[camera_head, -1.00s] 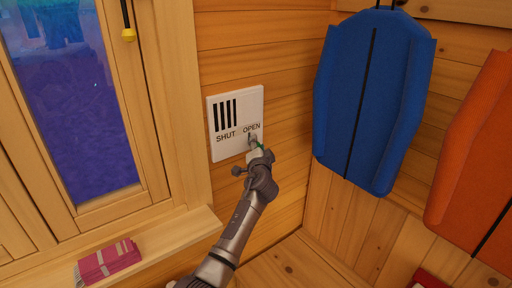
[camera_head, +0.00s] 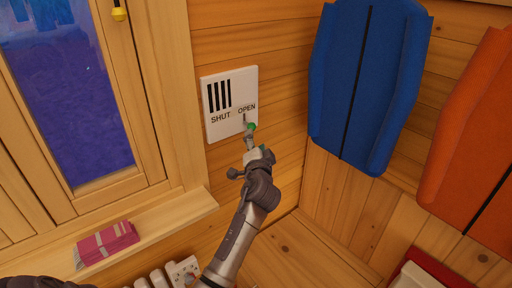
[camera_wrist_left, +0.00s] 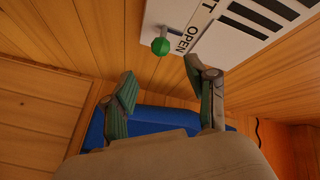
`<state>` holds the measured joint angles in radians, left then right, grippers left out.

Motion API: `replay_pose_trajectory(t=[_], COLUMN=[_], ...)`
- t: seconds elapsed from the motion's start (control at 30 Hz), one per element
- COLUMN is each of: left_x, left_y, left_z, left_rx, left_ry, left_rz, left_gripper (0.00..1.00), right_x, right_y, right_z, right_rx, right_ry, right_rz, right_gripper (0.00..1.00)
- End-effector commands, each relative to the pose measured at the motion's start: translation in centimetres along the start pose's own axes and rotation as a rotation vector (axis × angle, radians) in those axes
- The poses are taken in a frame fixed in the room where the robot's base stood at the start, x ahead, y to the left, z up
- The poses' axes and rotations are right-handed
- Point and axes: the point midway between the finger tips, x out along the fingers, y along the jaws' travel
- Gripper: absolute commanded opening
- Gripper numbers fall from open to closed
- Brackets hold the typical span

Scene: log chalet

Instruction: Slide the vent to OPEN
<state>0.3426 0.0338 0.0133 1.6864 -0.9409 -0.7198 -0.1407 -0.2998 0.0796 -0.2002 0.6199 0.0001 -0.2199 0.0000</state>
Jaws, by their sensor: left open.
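The vent (camera_head: 213,128) is a white wall plate with black slots and the words SHUT and OPEN; part of it shows in the left wrist view (camera_wrist_left: 222,47). Its green-tipped knob (camera_head: 251,127) stands below the word OPEN, at the right end of the plate. In the left wrist view the green knob (camera_wrist_left: 160,46) is beside the word OPEN. My left gripper (camera_head: 252,146) is just below the knob. In the left wrist view its two fingers (camera_wrist_left: 160,82) are spread and empty, with the knob beyond their tips and apart from them. My right gripper is not seen.
A white ribbed radiator (camera_head: 185,270) is below. A blue padded item (camera_head: 365,85) and an orange one (camera_head: 475,150) hang on the right.

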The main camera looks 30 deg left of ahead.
Motion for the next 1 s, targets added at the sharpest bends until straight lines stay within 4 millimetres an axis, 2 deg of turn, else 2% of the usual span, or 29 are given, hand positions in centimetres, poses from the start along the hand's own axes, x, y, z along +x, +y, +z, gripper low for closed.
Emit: replay_pose_trajectory(t=[0.1, 0.2, 0.77, 0.87, 0.97, 1.0], left_x=[-1.6, -2.2, -2.4, -2.4, -2.6, -2.9], left_y=[0.1, 0.0, 0.1, 1.5, 5.5, 7.8], left_z=[0.0, 0.0, 0.0, 0.5, 2.1, 3.0], left_rx=[-0.002, -0.001, 0.000, 0.005, 0.015, 0.018], left_ry=[0.000, 0.001, 0.000, -0.002, -0.009, -0.013], left_rz=[0.001, 0.000, 0.001, 0.029, 0.110, 0.158], left_gripper=[0.57, 0.57, 0.57, 0.57, 0.57, 0.57], right_x=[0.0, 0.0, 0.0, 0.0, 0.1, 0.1], right_y=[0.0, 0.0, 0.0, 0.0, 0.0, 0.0], right_z=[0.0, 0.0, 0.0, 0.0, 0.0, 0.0], right_rx=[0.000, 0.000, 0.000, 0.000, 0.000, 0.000], right_ry=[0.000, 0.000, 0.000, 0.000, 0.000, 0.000], right_rz=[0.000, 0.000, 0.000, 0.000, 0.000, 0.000], right_gripper=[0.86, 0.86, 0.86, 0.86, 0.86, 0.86])
